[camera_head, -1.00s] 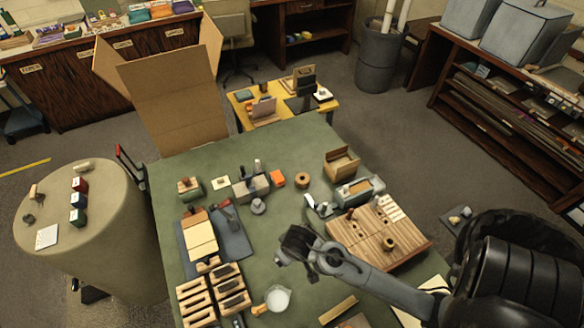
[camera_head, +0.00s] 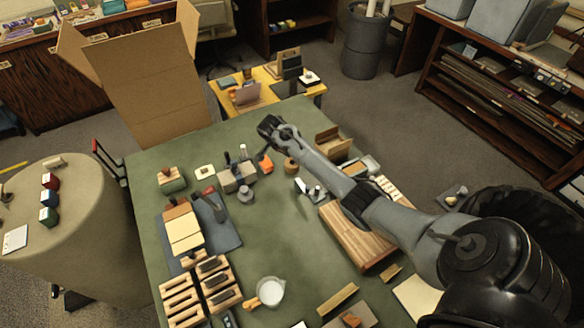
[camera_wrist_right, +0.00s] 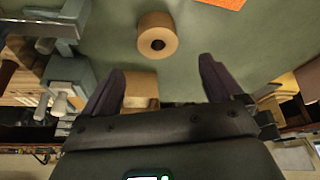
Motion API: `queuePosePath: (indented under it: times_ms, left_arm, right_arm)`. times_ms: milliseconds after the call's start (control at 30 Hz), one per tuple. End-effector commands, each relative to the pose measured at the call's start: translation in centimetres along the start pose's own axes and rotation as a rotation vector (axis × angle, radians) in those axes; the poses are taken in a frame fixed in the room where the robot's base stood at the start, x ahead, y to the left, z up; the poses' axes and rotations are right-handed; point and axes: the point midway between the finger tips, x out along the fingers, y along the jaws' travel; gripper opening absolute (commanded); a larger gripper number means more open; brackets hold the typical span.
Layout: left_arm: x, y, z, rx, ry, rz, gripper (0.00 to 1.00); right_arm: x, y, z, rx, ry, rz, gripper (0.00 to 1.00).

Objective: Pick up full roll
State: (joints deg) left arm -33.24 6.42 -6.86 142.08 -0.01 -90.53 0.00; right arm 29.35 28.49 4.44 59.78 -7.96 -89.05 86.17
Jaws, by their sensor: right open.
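A tan roll with a dark centre hole (camera_head: 291,165) stands on the green table (camera_head: 270,215), next to the orange block, partly beside my right arm. It also shows in the right wrist view as a tan roll (camera_wrist_right: 157,36), just beyond the fingertips and roughly between them. A second tan rounded piece (camera_wrist_right: 141,88) shows lower between the fingers; I cannot tell exactly what it is. My right gripper (camera_head: 268,125) is over the far part of the table, and its fingers are apart and empty in the right wrist view (camera_wrist_right: 162,68). My left gripper is not in view.
The orange block (camera_head: 265,164) and a grey device (camera_head: 238,178) stand left of the roll. An open wooden box (camera_head: 333,146) and a wooden board (camera_head: 350,235) lie to the right. A large cardboard box (camera_head: 145,85) stands behind the table.

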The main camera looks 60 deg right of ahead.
Motion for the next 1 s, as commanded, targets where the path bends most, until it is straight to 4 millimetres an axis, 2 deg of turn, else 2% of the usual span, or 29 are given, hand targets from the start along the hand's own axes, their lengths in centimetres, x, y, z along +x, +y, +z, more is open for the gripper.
queuePosePath:
  times_ms: [133,467,800,1000]
  left_arm:
    - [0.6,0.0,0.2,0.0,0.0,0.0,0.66]
    - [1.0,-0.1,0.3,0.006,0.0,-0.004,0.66]
    - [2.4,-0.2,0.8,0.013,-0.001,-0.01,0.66]
    - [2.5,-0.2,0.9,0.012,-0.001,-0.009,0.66]
  right_arm:
    - [2.3,0.1,0.1,-0.002,0.0,0.003,0.93]
    - [4.4,0.1,0.2,-0.003,0.0,0.002,0.93]
    - [8.5,0.2,0.5,-0.003,0.002,0.001,0.93]
    - [9.0,0.2,0.5,-0.004,0.001,0.0,0.93]
